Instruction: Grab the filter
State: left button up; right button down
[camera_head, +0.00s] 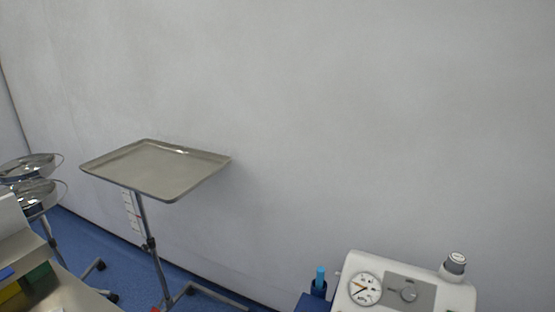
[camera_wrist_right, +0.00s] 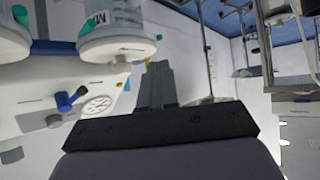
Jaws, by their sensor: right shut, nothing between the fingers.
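I cannot tell for certain which thing is the filter. In the head view a white machine (camera_head: 345,300) with a round gauge (camera_head: 365,289) stands at the bottom right, cut off by the frame edge. A grey-topped cap (camera_head: 455,264) sits on its right corner. In the right wrist view a white machine (camera_wrist_right: 40,90) shows two clear round canisters (camera_wrist_right: 118,42) with white rims, a blue knob (camera_wrist_right: 66,101) and a gauge (camera_wrist_right: 98,105). My right gripper (camera_wrist_right: 158,68) is shut and empty, its fingertips just below and right of the canisters in the picture. My left gripper is not in view.
A metal tray (camera_head: 150,170) on a wheeled stand is at left in the head view. Steel basins (camera_head: 35,195) and a counter edge stand at far left. A blue object (camera_head: 320,278) is beside the machine. Metal stands (camera_wrist_right: 290,60) fill the wrist view's right.

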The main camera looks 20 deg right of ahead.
aim_at(456, 262)
jog(key=z, duration=1.65)
